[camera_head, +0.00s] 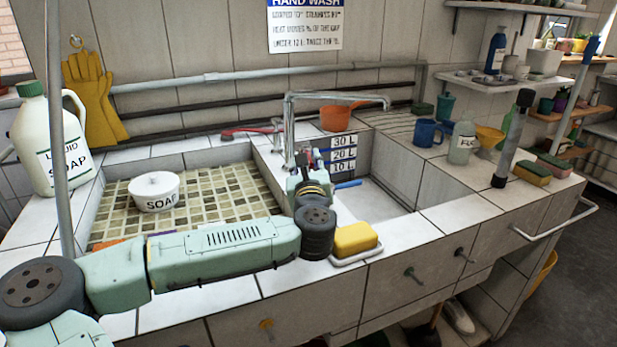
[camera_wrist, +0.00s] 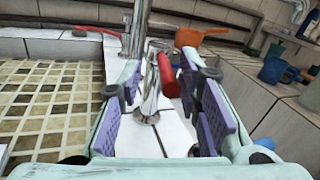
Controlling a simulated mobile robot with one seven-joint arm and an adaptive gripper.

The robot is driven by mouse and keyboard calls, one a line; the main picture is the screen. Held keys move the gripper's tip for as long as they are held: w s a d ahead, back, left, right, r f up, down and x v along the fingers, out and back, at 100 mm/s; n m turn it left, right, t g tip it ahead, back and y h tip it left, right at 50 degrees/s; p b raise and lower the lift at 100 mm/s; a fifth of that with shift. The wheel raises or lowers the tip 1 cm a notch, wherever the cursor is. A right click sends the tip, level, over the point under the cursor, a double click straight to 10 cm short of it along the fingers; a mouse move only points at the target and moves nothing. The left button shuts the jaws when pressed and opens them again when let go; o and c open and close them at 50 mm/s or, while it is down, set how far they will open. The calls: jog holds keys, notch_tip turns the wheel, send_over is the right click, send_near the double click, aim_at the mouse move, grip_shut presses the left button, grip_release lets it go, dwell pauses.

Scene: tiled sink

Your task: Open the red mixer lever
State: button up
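The red mixer lever (camera_wrist: 168,76) shows in the wrist view as a short red cylinder between my two fingers, nearer the right one. It stands in front of the chrome faucet (camera_wrist: 138,28). My gripper (camera_wrist: 158,92) is open, with purple pads on both sides and gaps visible around the lever. I cannot tell whether the right pad touches it. In the head view the faucet (camera_head: 289,125) rises behind the sink divider, and my gripper (camera_head: 305,180) is at its base. My arm and wrist hide much of the lever area there.
A white soap pot (camera_head: 155,192) stands in the left, tiled basin. A yellow sponge (camera_head: 355,238) lies on the front rim near my wrist. An orange pan (camera_head: 335,117) and a red-handled item (camera_head: 248,131) sit behind. The right basin (camera_head: 375,205) has open room.

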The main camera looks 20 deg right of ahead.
jog(key=v, duration=0.9)
jog(key=shift+s, duration=0.25)
jog(key=shift+r, duration=0.1)
jog(key=shift+c, duration=0.5)
